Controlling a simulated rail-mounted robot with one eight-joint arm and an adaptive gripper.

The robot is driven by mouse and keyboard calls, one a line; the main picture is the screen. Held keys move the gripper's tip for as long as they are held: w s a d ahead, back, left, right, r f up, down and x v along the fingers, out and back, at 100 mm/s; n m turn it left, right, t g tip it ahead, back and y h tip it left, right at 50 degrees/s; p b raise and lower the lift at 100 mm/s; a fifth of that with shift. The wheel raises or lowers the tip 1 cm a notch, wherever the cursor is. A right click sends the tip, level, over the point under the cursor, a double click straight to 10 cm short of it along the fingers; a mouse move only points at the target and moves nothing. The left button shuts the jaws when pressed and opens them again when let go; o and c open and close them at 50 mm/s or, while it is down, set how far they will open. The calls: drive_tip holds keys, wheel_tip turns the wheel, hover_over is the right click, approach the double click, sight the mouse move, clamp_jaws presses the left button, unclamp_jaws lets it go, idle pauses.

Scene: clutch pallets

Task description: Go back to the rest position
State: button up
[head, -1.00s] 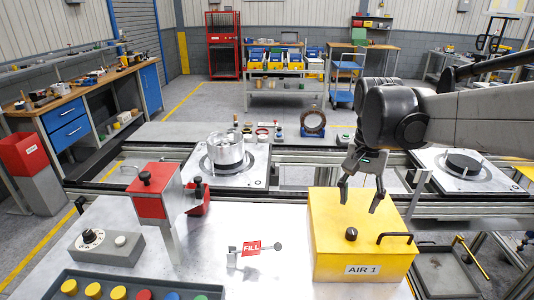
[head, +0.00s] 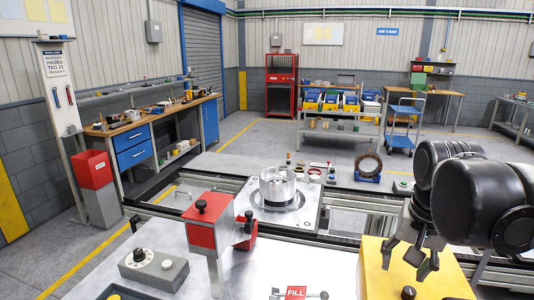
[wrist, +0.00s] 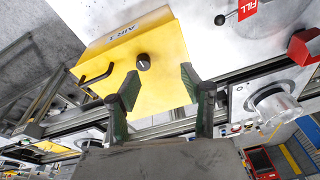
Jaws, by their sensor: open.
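My gripper (head: 408,257) is at the right of the head view, above the yellow AIR 1 box (head: 375,275), with my dark arm links beside it. Its two fingers are apart with nothing between them. In the wrist view my gripper (wrist: 160,92) shows two spread green-sided fingers, and the yellow box (wrist: 160,80) with its black knob (wrist: 143,62) lies beyond them. The fingers look clear of the knob, though the exact gap is hard to judge.
A red block fixture (head: 208,222) and a grey dial box (head: 153,268) stand on the metal table left of the gripper. A silver clutch part (head: 277,188) sits on a pallet (head: 305,215) behind. A red FILL tag (head: 296,292) is at the front edge.

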drive_tip(key=s+a+f+n+t+b, duration=0.2)
drive_tip(key=s+a+f+n+t, duration=0.2)
drive_tip(key=s+a+f+n, duration=0.1)
drive_tip(key=a+f+n, duration=0.1)
drive_tip(key=a, duration=0.1)
drive_tip(key=shift+s+a+t+y, duration=0.2)
drive_tip(key=shift+a+t+y, duration=0.1)
drive_tip(key=shift+a+t, duration=0.1)
idle(0.6)
